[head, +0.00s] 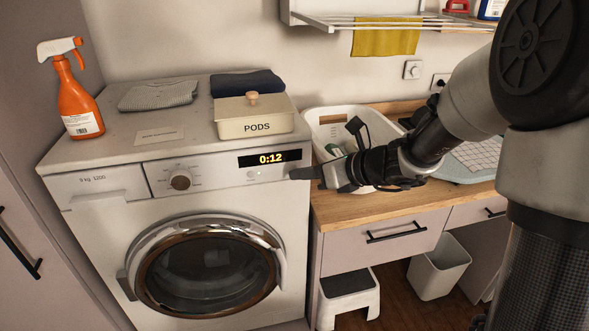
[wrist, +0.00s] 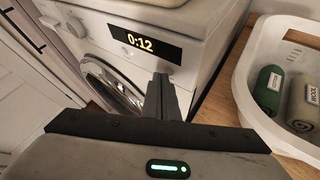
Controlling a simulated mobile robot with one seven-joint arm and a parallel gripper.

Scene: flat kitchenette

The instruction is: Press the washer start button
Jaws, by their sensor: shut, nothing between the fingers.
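The white washer (head: 100,210) has a control panel with a round knob (head: 180,180) and a lit display (head: 270,158) reading 0:12. A small pale button (head: 252,174) sits on the panel below the display; its label is too small to read. My gripper (head: 293,173) is shut and empty, its tip right of the button, near the panel's right end. In the wrist view the shut fingers (wrist: 162,82) point toward the washer front, below and right of the display (wrist: 140,40).
A PODS box (head: 255,122), folded cloths (head: 158,95) and an orange spray bottle (head: 77,95) stand on the washer. A white basket (head: 318,125) with rolled items is on the wooden counter (head: 350,212) to the right. A step stool (head: 348,287) stands below.

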